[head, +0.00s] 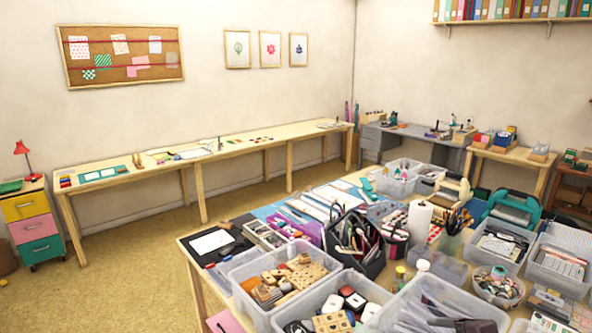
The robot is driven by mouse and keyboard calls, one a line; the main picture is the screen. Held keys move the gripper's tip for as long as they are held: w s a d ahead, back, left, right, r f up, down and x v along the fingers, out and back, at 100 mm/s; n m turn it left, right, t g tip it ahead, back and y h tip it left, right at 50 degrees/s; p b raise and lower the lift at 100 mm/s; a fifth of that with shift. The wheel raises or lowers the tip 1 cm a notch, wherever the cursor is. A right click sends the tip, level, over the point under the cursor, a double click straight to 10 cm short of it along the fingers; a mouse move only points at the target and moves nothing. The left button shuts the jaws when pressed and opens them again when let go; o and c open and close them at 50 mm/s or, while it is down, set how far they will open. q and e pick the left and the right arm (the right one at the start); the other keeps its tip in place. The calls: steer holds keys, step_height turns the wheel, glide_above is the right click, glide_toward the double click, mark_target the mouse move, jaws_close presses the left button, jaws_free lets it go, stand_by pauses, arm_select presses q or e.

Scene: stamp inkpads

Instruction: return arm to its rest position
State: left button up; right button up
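Neither of my grippers nor any part of my arms shows in the head view. The near craft table (187,243) fills the lower right, covered with bins and tools. A clear bin (330,272) near its front holds wooden stamp blocks (301,270). Another clear bin in front of it holds round and square pieces that look like inkpads (354,299). I cannot tell whether any object is held, since the grippers are out of view.
A long wooden table (230,151) runs along the back wall with papers on it. A grey desk (420,134) stands at the back right. A coloured drawer cart (32,228) with a red lamp (22,149) is at the left. The tan floor (130,285) at the lower left is clear.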

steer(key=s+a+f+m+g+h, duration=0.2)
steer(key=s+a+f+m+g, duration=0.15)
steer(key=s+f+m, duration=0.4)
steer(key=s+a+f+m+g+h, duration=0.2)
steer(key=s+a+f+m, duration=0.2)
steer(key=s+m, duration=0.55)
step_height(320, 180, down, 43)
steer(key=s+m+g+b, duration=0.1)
steer(key=b, duration=1.1)
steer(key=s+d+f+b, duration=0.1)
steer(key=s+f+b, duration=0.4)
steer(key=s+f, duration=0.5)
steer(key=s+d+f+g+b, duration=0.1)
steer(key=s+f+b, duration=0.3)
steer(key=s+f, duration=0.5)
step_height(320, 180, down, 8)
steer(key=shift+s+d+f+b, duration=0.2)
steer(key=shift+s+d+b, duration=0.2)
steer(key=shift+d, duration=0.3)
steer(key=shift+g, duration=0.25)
